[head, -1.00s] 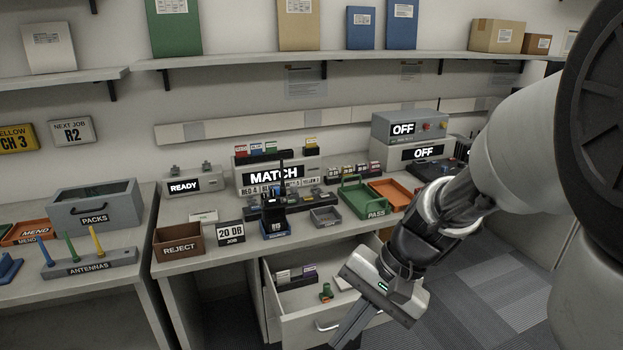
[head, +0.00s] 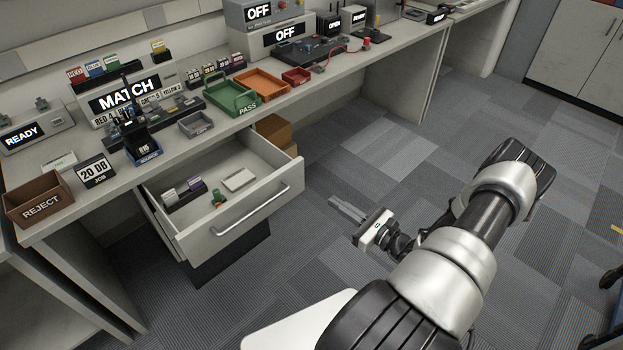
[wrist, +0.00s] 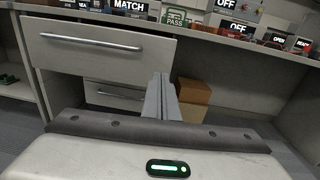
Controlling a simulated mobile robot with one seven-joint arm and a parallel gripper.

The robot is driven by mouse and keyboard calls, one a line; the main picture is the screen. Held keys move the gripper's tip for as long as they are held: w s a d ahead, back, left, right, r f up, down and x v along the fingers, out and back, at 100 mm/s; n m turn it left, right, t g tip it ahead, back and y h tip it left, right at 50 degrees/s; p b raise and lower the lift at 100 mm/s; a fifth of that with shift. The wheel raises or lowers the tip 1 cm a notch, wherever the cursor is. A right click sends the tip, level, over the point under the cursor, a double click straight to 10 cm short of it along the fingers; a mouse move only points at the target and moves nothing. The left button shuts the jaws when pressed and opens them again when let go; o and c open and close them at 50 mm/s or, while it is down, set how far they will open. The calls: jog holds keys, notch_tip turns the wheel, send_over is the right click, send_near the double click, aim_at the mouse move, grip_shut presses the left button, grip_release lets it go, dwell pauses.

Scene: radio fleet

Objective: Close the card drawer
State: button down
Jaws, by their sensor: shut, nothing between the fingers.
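The card drawer (head: 240,221) is pulled out under the bench, with its silver bar handle (head: 252,209) on the front. Inside it are small cards in a dark holder, a green and orange item and a pale flat block. In the wrist view the drawer front (wrist: 95,51) is at upper left, with another closed drawer (wrist: 115,95) below it. My gripper (head: 335,204) is shut and empty, in front of the drawer and to its right, apart from it. Its fingers (wrist: 161,98) also show in the wrist view, pointing toward the right end of the drawer front.
The bench top carries a brown REJECT bin (head: 38,200), a 20 DB job sign (head: 97,170), a green PASS tray (head: 232,98) and an orange tray (head: 262,85). Cardboard boxes (head: 275,131) stand under the bench behind the drawer. The carpeted floor to the right is open.

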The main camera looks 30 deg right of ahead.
jog(key=b, duration=0.1)
send_near(300, 176)
jog(key=shift+m+h, duration=0.4)
jog(key=x, duration=0.6)
jog(key=shift+a, duration=0.3)
jog(key=shift+w, duration=0.15)
